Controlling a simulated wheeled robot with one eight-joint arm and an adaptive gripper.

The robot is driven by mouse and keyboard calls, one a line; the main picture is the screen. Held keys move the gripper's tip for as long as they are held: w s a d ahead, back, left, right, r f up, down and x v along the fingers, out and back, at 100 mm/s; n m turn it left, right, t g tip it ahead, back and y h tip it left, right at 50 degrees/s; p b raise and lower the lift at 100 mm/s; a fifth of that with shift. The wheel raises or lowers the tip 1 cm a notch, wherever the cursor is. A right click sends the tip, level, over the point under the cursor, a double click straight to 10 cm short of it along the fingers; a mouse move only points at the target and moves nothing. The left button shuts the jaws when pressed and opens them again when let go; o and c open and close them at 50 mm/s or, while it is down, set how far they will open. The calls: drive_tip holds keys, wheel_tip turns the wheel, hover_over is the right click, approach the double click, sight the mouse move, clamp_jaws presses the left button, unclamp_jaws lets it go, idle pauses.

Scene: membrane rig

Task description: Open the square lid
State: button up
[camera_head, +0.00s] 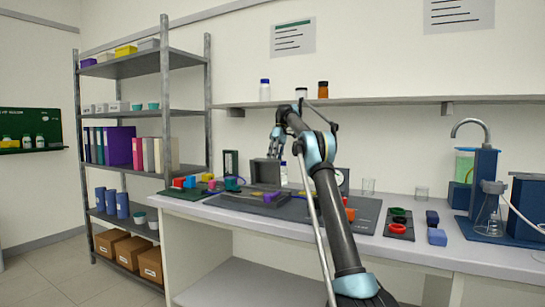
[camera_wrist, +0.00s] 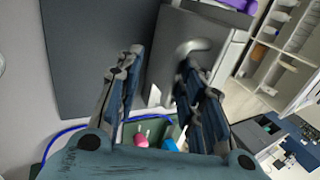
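A grey square panel (camera_head: 265,172), which looks like the square lid, stands roughly upright on the dark mat in the head view. In the wrist view a grey squarish part (camera_wrist: 172,30) carries a rounded handle or knob (camera_wrist: 193,46). My gripper (camera_head: 277,148) is just above the panel, its fingers pointing down. In the wrist view my gripper (camera_wrist: 160,60) has its two fingers spread apart with nothing between them. The right finger partly covers the knob; I cannot tell whether they touch.
A purple piece (camera_head: 274,197) lies in front of the panel. Small coloured blocks (camera_head: 185,182) stand left of it. A dial gauge (camera_head: 343,180) is at right, with red and green rings (camera_head: 398,222) farther right. A wall shelf (camera_head: 400,101) runs above the bench.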

drive_tip(key=shift+o, duration=0.4)
drive_tip(key=shift+w+d+f, duration=0.3)
drive_tip(key=shift+w+f, duration=0.25)
drive_tip(key=shift+w, duration=0.05)
drive_tip(key=o, duration=0.5)
drive_tip(key=shift+w+a+f, duration=0.15)
drive_tip(key=shift+w+f, duration=0.2)
drive_tip(key=shift+s+a+r, duration=0.15)
drive_tip(key=shift+s+r, duration=0.35)
drive_tip(key=c, duration=0.5)
drive_tip(key=shift+s+r, duration=0.15)
drive_tip(key=shift+s, duration=0.05)
drive_tip(key=shift+c, duration=0.4)
drive_tip(key=shift+s+r, duration=0.1)
